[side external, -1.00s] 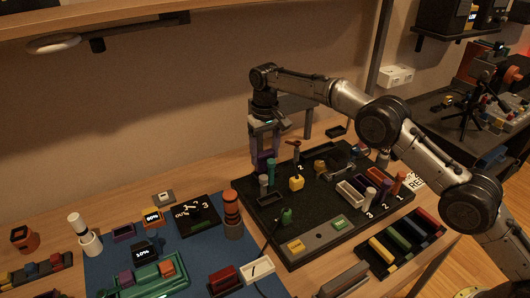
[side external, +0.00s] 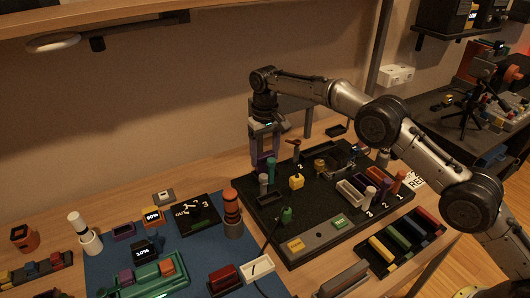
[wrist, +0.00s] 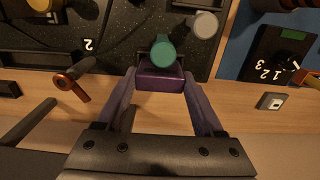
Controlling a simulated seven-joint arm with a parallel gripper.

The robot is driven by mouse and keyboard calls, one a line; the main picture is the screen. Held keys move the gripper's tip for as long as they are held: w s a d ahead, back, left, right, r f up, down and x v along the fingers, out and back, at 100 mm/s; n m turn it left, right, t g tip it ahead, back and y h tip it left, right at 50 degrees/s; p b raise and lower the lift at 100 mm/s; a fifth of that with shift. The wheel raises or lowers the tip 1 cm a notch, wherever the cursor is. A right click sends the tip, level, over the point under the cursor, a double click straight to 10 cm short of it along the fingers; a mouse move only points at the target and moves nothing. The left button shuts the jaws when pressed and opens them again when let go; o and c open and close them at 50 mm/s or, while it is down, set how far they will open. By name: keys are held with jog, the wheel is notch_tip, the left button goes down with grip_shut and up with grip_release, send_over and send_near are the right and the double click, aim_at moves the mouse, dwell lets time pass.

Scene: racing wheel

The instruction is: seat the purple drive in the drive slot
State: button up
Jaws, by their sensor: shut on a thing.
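My gripper (side external: 264,155) is over the far left part of the black board, pointing down. In the wrist view my gripper (wrist: 157,88) has its fingers on both sides of the purple drive (wrist: 158,82), a dark purple block. It is shut on the drive. A teal-topped cylinder (wrist: 163,51) stands just beyond the drive and overlaps its upper edge in that view; it also shows in the side view (side external: 271,171). The underside of the drive is hidden, and I cannot make out the drive slot or whether the drive touches the board.
The black board (side external: 262,215) carries several posts and blocks, including a yellow block (side external: 296,182). A grey-topped cylinder (wrist: 205,24) is close to the drive. An orange-brown lever (wrist: 73,86) stands to the left in the wrist view. Bare wood (wrist: 60,115) lies along the board's edge.

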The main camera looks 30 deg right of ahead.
aim_at(265, 154)
jog(key=shift+f, duration=0.95)
jog(key=o, duration=1.5)
jog(key=shift+r, duration=3.75)
